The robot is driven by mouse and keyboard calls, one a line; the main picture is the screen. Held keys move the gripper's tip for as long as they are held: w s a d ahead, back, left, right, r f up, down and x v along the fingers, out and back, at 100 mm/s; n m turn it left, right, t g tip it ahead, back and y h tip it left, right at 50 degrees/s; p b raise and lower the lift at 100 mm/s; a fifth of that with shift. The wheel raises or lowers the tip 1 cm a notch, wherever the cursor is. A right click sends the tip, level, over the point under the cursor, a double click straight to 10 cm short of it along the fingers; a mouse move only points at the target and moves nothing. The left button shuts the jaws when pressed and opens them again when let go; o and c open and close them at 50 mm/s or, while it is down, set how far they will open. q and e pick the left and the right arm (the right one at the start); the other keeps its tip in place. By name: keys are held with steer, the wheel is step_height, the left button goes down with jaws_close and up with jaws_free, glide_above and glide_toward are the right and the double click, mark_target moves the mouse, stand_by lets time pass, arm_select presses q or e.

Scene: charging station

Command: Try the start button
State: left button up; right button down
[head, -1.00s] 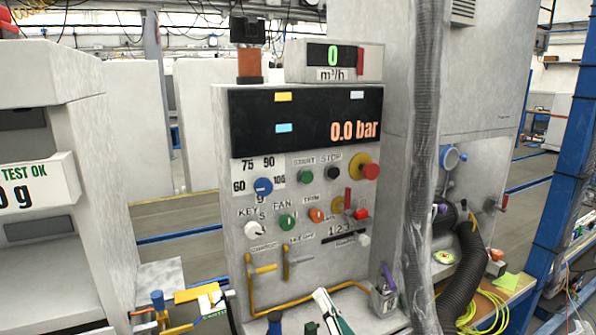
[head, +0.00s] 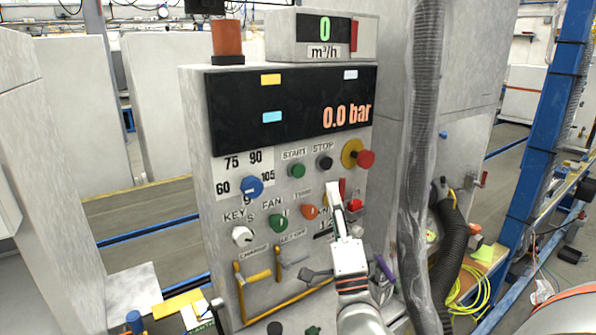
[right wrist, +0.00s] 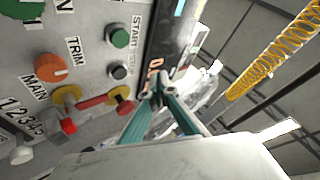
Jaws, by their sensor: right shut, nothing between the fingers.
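The green START button (head: 297,170) sits on the upper part of the grey control panel (head: 222,205), under its printed label. The black STOP button (head: 325,162) is just right of it. In the right wrist view the green button (right wrist: 120,38) and the black button (right wrist: 119,72) show at the upper middle. My right gripper (head: 333,188) is shut and empty in front of the panel, below and to the right of the START button and apart from it. Its fingers (right wrist: 156,92) show teal in the right wrist view. My left gripper is not in view.
A red mushroom button (head: 366,159) on a yellow collar is right of STOP. A blue dial (head: 252,187), an orange knob (head: 309,212) and a green fan knob (head: 278,223) are nearby. A wrapped vertical hose (head: 418,130) stands right of the panel. The display (head: 293,108) reads 0.0 bar.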

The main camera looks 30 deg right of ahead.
mark_target(297, 171)
arm_select(q)
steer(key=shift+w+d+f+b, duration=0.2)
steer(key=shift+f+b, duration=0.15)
steer(key=shift+b, duration=0.3)
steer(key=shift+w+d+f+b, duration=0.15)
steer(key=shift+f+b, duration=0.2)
steer(key=shift+b, duration=0.25)
arm_select(e)
steer(key=w, duration=0.9)
steer(key=shift+a+y, duration=0.3)
steer(key=shift+a, duration=0.1)
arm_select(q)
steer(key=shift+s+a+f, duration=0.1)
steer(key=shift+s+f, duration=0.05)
arm_select(e)
steer(key=shift+w, duration=0.1)
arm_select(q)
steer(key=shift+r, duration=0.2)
arm_select(e)
steer(key=shift+w, duration=0.3)
